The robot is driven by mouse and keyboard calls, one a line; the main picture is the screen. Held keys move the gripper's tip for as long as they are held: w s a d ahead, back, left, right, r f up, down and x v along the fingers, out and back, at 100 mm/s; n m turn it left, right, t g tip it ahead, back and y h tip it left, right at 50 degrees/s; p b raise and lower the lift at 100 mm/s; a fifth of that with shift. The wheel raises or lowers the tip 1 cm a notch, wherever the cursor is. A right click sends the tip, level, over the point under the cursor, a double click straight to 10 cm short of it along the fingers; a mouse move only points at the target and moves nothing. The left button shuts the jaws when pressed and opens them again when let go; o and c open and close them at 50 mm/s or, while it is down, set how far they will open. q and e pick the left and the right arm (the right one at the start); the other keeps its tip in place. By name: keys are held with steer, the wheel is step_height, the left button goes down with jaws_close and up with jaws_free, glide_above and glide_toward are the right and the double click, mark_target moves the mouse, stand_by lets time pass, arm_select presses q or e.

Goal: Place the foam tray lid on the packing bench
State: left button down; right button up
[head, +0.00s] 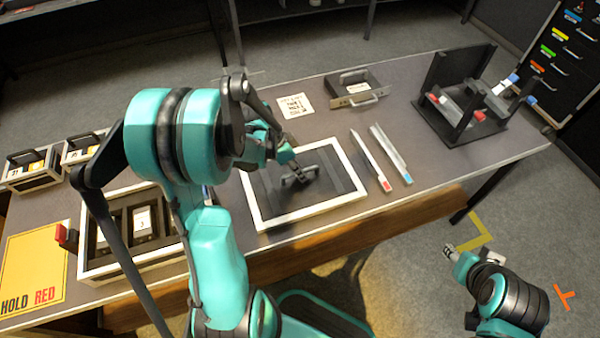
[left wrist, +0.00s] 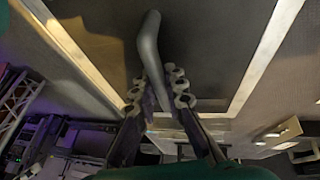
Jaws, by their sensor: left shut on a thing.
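The foam tray lid (head: 332,186) is a dark flat panel with a pale rim and a grey raised handle (head: 300,176) in its middle. It lies level over the middle of the packing bench (head: 410,120), near the front edge; I cannot tell whether its underside touches. My left gripper (head: 288,158) is at the handle from above. In the left wrist view my left gripper (left wrist: 165,92) is shut on the handle (left wrist: 149,45), with the lid's dark face (left wrist: 215,45) beyond. My right gripper (head: 451,251) is off the bench at lower right, too small to read.
An open tray (head: 90,270) with dark compartments stands left of the lid, partly behind my arm. A yellow HOLD RED sheet (head: 35,262) lies at far left. Two strips (head: 390,152) lie right of the lid.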

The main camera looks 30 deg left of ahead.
arm_select(q)
steer(key=shift+f, duration=0.1)
steer(key=c, duration=1.6)
jaws_free()
steer(key=shift+r, duration=0.2)
steer(key=p+v, duration=0.5)
steer(key=v, duration=0.6)
steer(key=shift+s+d+r+n+t+y, duration=0.8)
steer(key=shift+s+d+r+n, duration=0.5)
steer(key=shift+d, duration=1)
steer(key=shift+s+d+r+n+t+y, duration=0.85)
steer(key=shift+s+d+r+n, duration=0.45)
steer(key=shift+d, duration=0.95)
steer(key=shift+s+d+r+n+t+y, duration=0.65)
steer(key=shift+s+d+r+n+t, duration=0.5)
steer(key=shift+d, duration=1.15)
